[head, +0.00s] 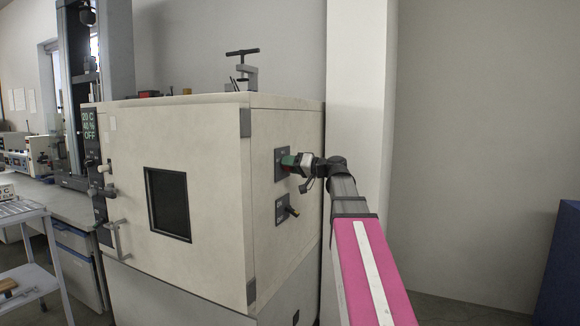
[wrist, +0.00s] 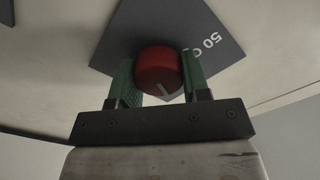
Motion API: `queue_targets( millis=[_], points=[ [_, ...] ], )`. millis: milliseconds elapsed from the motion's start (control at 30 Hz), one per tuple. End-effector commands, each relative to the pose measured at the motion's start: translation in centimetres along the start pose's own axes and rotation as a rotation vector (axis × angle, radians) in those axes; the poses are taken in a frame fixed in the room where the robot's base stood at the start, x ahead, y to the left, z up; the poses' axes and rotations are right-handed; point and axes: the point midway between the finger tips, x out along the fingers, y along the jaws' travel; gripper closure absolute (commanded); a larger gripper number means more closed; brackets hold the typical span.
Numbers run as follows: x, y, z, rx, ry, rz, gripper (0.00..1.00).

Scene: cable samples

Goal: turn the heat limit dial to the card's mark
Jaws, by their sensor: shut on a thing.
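The heat limit dial (wrist: 158,70) is a red round knob with a pale pointer line, mounted on a dark plate (wrist: 122,38) in the wrist view. The plate carries the printed figure 50 to the right of the knob. My gripper (wrist: 160,82) has its green fingers on both sides of the knob and is shut on it. In the head view my gripper (head: 291,160) is at the upper dark plate (head: 281,172) on the cabinet's right side, and hides the knob. I cannot make out a card with a mark in either view.
The cream cabinet (head: 215,130) has a dark window and a display reading 20 C, 40 %, OFF (head: 89,124). A second dark plate with a handle (head: 287,209) sits below my gripper. A white wall column (head: 360,110) stands close behind my arm. A trolley (head: 30,265) is at far left.

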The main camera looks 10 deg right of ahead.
Motion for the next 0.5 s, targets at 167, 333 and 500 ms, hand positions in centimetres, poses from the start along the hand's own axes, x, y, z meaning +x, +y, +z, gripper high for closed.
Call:
queue_targets(
  millis=[167,333,500],
  points=[
    [-0.03,0.1,0.04,0.168,-0.001,0.0,0.8],
    [-0.03,0.18,0.06,0.32,-0.001,0.0,0.8],
    [-0.04,0.24,0.09,0.447,-0.001,0.0,0.8]
  ],
)
